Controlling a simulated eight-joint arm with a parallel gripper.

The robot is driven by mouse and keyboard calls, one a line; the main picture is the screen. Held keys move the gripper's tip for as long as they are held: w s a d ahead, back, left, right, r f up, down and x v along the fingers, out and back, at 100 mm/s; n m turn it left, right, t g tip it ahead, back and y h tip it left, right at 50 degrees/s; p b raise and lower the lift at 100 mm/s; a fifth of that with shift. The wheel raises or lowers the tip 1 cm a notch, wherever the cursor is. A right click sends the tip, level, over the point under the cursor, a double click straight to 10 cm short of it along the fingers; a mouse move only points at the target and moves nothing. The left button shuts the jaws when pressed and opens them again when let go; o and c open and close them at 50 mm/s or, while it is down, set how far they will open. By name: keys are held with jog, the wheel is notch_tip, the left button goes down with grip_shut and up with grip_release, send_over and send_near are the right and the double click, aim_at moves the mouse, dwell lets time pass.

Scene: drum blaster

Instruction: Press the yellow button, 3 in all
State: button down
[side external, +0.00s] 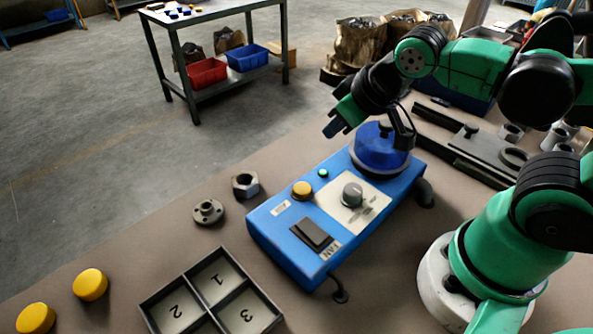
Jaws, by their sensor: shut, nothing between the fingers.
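A blue control box (284,243) stands on the brown table. A round yellow button (302,189) sits on its top, near the far left edge, beside a small green light (323,173). A grey knob (352,194) on a pale plate and a black rocker switch (312,233) are also on its top. My gripper (331,130) is shut and empty. It hangs in the air above the box's far end, up and to the right of the yellow button in the picture, apart from it. Whether the button is pressed in cannot be told.
A blue domed part (380,148) stands at the box's far end, close to my gripper. A hex nut (245,184) and a flanged part (208,212) lie left of the box. Two yellow discs (90,284) and a numbered tray (153,304) are at the front left.

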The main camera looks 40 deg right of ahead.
jog(key=shift+d+r+m, duration=0.35)
jog(key=shift+d+m, duration=0.15)
jog(key=shift+d, duration=0.1)
notch_tip(320, 180, up, 6)
jog(key=r+g+y, duration=0.1)
jog(key=g, duration=0.5)
send_over(303, 187)
jog(key=d, duration=0.1)
jog(key=shift+s+d+f, duration=0.2)
jog(key=shift+s+f, duration=0.05)
jog(key=shift+s, duration=0.1)
jog(key=shift+f, duration=0.1)
jog(key=f, duration=0.9)
jog(key=a+f, duration=0.1)
jog(key=f, duration=0.3)
jog(key=shift+w+f, duration=0.3)
jog(key=shift+f, duration=0.1)
